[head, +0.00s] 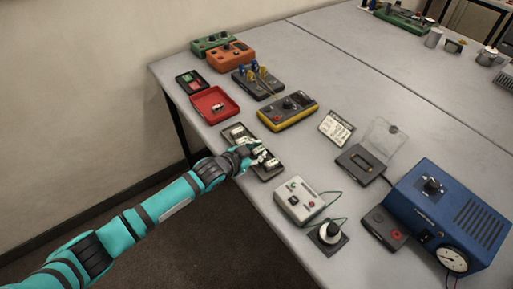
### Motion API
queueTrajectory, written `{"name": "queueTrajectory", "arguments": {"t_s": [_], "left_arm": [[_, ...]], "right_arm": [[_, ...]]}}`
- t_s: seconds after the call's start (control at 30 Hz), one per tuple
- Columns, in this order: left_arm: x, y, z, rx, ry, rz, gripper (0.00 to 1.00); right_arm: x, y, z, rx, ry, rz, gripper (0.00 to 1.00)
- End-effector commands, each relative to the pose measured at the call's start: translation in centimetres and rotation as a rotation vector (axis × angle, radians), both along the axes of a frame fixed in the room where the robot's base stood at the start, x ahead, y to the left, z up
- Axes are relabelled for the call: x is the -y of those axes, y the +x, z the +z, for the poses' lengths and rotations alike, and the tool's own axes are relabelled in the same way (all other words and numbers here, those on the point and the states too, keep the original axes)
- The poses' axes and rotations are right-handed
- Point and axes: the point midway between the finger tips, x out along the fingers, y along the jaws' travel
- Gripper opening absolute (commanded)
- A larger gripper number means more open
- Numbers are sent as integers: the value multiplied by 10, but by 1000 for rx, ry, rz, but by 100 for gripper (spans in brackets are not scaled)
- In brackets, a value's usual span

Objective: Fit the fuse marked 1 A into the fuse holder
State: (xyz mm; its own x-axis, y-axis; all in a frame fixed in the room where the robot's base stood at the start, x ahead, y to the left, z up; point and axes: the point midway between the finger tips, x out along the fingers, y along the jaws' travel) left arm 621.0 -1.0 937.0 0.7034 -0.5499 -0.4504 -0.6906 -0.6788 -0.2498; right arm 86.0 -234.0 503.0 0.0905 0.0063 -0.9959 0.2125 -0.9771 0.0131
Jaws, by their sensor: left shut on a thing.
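My left gripper (264,156) is over a dark tray (267,176) near the table's left edge and is shut on a small pale piece, which looks like a fuse. The fingers hide most of this piece, and I cannot read any mark on it. Other white pieces (238,131) sit in the same tray. A dark box with a slot (355,172), which looks like the fuse holder, stands to the right with its clear lid (383,138) raised. My right gripper is not in view.
A red tray (203,113) with a small item lies behind the dark tray. A yellow-edged meter (288,113), a printed card (337,128), a grey switch box (298,200) with wires, a black knob (329,233) and a blue power unit (448,215) stand around. Bare table lies between the dark tray and the slotted box.

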Motion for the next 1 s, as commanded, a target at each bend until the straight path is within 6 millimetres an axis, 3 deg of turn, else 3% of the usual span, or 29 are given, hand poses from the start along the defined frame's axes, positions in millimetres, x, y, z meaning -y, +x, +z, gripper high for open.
{"name": "queueTrajectory", "arguments": {"t_s": [0.4,0.43,0.6,1.0], "left_arm": [[0,0,-7,2,0,0,0],[-1,0,-6,2,0,0,23],[0,0,-5,2,0,0,44],[-3,-3,-5,3,-1,-1,44]], "right_arm": [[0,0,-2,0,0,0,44],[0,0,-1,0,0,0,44],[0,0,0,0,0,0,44],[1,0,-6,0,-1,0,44]]}}
